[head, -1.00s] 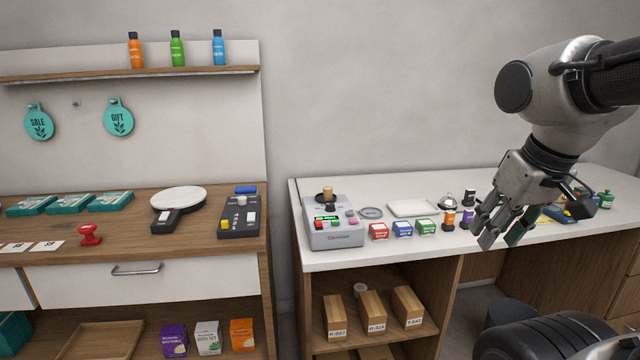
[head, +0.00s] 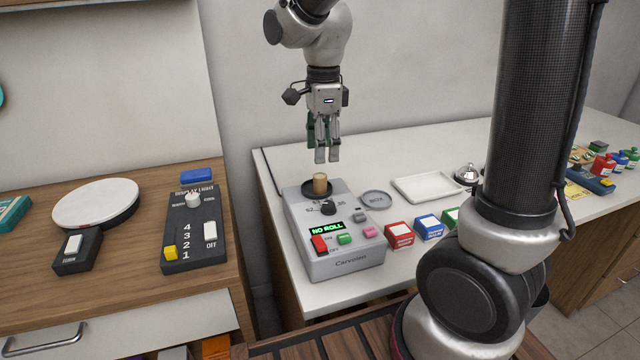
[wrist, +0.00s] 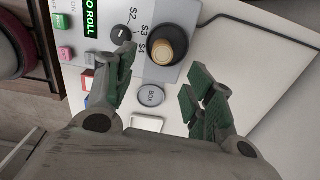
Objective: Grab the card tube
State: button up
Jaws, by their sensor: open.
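The card tube (head: 320,184) is a short tan-brown cylinder. It stands upright in a round black holder (head: 308,190) on top of a grey machine (head: 350,262) whose display reads "NO ROLL". My gripper (head: 326,158) is open and hangs above the tube in the head view, apart from it. In the wrist view the tube (wrist: 166,46) is seen end-on in its dark round holder, beyond the fingertips of my open gripper (wrist: 160,78). Nothing is between the fingers.
A control dial (head: 328,207) sits just in front of the tube. A round "BOX" disc (head: 376,199), a white tray (head: 428,187) and small coloured boxes (head: 399,236) lie to the right. A wooden counter with a display-light panel (head: 194,235) is at left.

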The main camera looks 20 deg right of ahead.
aim_at(320, 176)
jog(key=shift+m, duration=0.4)
jog(key=f, duration=0.8)
jog(key=shift+w+a+f, duration=0.15)
jog(key=shift+w+f, duration=0.05)
jog(key=shift+w, duration=0.05)
jog(key=c, duration=0.8)
